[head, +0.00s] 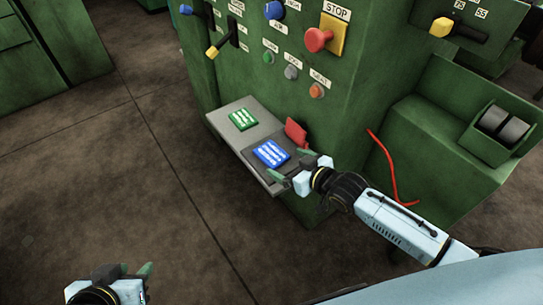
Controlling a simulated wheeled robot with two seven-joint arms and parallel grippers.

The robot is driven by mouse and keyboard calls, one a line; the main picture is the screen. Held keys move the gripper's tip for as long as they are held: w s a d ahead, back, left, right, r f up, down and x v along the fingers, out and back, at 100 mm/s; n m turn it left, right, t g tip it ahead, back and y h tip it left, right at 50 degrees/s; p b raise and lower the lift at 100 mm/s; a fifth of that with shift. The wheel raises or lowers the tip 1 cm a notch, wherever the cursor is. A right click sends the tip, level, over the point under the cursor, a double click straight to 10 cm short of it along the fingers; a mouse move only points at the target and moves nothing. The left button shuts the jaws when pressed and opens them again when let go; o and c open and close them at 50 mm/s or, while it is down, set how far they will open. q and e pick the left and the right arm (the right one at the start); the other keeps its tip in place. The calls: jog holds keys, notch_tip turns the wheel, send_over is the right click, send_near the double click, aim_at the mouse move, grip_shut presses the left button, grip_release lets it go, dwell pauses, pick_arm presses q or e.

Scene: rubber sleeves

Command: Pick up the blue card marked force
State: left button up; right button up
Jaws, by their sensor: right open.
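The blue card (271,153) with white print lies flat on a dark pad on the grey shelf (226,117) that juts from the green machine. The print is too small to read. My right gripper (290,165) is open at the near right edge of the blue card, its fingertips close to it. I cannot tell if they touch it. A green card (242,119) with white print lies further left on the same shelf. My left gripper (136,268) is low at the bottom left, far from the shelf, and partly cut off by the frame; its opening is unclear.
A red piece (296,131) stands beside the blue card near the machine wall. The green machine (345,105) rises behind the shelf with levers, buttons and a red STOP knob (318,39). A red cable (391,171) hangs at right. The floor at left is clear.

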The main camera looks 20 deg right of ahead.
aim_at(272, 154)
jog(key=shift+w+a+f, duration=0.1)
jog(key=shift+w, duration=0.1)
jog(key=shift+b+x, duration=0.9)
jog(key=shift+x, duration=0.15)
jog(key=shift+b+x, duration=0.75)
jog(key=shift+x, duration=0.45)
pick_arm(q)
jog(key=w+d+r+t+h, duration=0.1)
jog(key=w+d+r+t, duration=0.1)
jog(key=w+r+t, duration=0.1)
jog(key=w+d+r+t+h, duration=0.2)
jog(key=w+r+t, duration=0.2)
jog(key=r+t, duration=0.2)
notch_tip(272, 154, up, 2)
jog(key=shift+d+r+m, duration=0.15)
jog(key=shift+d+m, duration=0.1)
jog(key=shift+m, duration=0.05)
pick_arm(e)
jog(key=shift+w, duration=0.2)
jog(key=c, duration=1.1)
jog(key=shift+o, duration=0.2)
jog(key=shift+r, duration=0.25)
